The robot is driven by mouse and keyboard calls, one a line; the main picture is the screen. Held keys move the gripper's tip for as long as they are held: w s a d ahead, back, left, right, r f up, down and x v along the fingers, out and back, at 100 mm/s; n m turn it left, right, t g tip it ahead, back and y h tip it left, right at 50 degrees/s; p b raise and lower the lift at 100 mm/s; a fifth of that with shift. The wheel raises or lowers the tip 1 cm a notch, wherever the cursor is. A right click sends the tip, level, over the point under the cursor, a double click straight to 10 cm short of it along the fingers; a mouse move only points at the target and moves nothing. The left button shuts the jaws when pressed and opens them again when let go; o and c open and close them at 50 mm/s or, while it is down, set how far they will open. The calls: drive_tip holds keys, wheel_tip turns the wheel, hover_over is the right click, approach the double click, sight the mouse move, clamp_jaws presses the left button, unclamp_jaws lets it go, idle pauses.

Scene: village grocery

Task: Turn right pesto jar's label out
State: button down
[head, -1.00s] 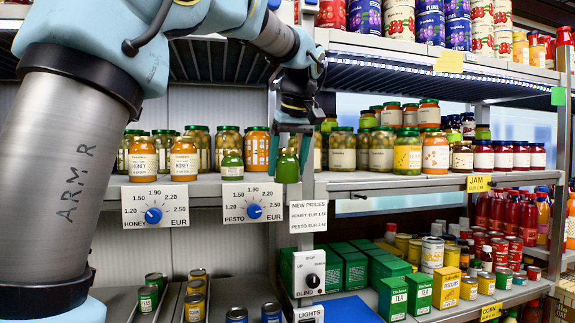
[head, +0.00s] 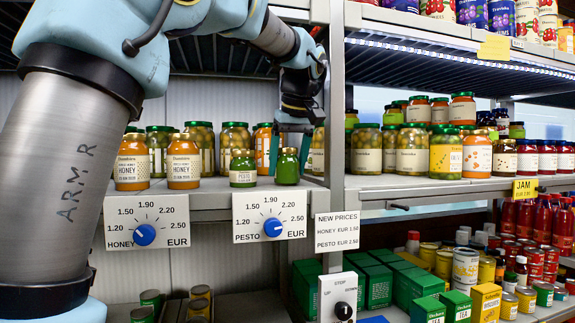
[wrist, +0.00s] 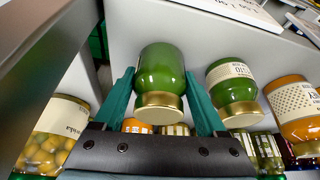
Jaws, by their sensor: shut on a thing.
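The right pesto jar (head: 287,168) is green with a darker green side and a lid; no label shows on the side facing the head camera. It is upright at the shelf's front, right of the left pesto jar (head: 243,169), whose cream label faces out. My gripper (head: 290,148) comes down from above and is shut on the right jar.
Two honey jars (head: 184,162) stand to the left, with olive jars (head: 234,140) behind. A shelf post (head: 334,150) rises close to the right of my gripper. Price dials (head: 271,228) hang on the shelf edge below. More jars (head: 445,155) fill the shelf beyond the post.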

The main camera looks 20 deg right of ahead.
drive_tip(key=shift+w, duration=0.2)
drive_tip(key=shift+m+b, duration=0.3)
drive_tip(key=shift+m, duration=0.1)
drive_tip(key=m+h+b, duration=0.1)
drive_tip(key=m, duration=0.2)
drive_tip(key=shift+a+f, duration=0.1)
drive_tip(key=m+h+b, duration=0.1)
drive_tip(key=m, duration=0.2)
drive_tip(key=shift+g+h+b, duration=0.3)
drive_tip(key=shift+b, duration=0.05)
drive_tip(key=shift+r+m+p, duration=0.25)
drive_tip(key=shift+m+p, duration=0.1)
drive_tip(key=shift+m, duration=0.25)
drive_tip(key=shift+m+g+h+p, duration=0.35)
drive_tip(key=shift+m+g+h, duration=0.05)
drive_tip(key=shift+m, duration=0.5)
drive_tip(key=shift+f+m, duration=0.15)
drive_tip(key=shift+m, duration=0.35)
drive_tip(key=shift+f, duration=0.15)
